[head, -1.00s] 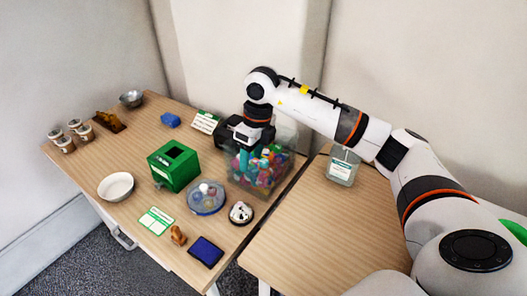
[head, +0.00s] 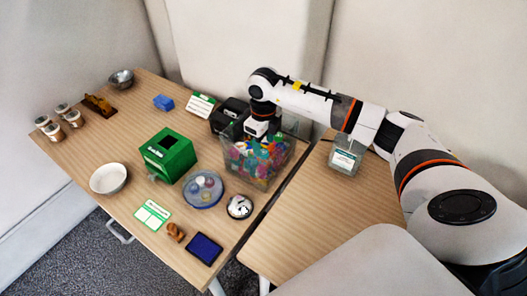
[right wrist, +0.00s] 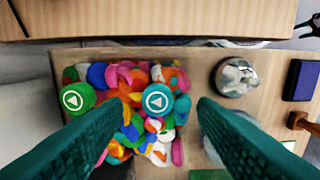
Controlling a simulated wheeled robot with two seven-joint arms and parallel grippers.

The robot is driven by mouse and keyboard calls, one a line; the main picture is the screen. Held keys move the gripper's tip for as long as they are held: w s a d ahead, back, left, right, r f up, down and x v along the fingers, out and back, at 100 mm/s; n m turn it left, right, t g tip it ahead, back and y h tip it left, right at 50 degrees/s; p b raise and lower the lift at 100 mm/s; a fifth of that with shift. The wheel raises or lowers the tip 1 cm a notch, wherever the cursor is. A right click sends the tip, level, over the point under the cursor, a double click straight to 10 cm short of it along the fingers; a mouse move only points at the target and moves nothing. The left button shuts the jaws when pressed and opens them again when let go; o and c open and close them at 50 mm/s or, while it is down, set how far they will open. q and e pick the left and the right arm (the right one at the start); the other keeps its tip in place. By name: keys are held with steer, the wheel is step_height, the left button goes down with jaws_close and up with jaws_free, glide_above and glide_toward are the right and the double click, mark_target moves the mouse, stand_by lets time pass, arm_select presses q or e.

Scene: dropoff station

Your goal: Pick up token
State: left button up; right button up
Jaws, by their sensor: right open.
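A clear bin (head: 262,178) full of mixed coloured tokens stands at the table's right edge; its tokens (right wrist: 130,140) also show in the right wrist view. A teal round token (right wrist: 157,100) with a white arrow lies on top, between my fingers in that view. A green token (right wrist: 77,98) with the same mark lies to its left, partly beyond my left-hand finger. My right gripper (right wrist: 168,104) is open, its teal fingers spread, pointing down at the bin. In the head view the fingers are largely hidden by the bin and tokens. My left gripper is not in view.
Beside the bin are a green box (head: 168,157), a round clear-lidded dish (head: 203,190) and a small round container (head: 240,206). A dark blue pad (head: 204,249) lies near the front edge. A labelled clear container (head: 345,158) stands on the right table, which is otherwise mostly clear.

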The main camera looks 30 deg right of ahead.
mark_target(264, 152)
step_height(264, 152, down, 2)
steer(key=shift+w+f, duration=0.1)
steer(key=shift+f, duration=0.1)
steer(key=shift+d+f, duration=0.1)
steer(key=shift+f, duration=0.35)
steer(key=shift+c, duration=0.3)
steer(key=c, duration=1)
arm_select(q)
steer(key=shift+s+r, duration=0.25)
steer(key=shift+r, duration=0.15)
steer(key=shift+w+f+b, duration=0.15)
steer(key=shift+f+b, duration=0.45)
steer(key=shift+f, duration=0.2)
arm_select(e)
step_height(264, 152, up, 10)
steer(key=shift+r, duration=0.1)
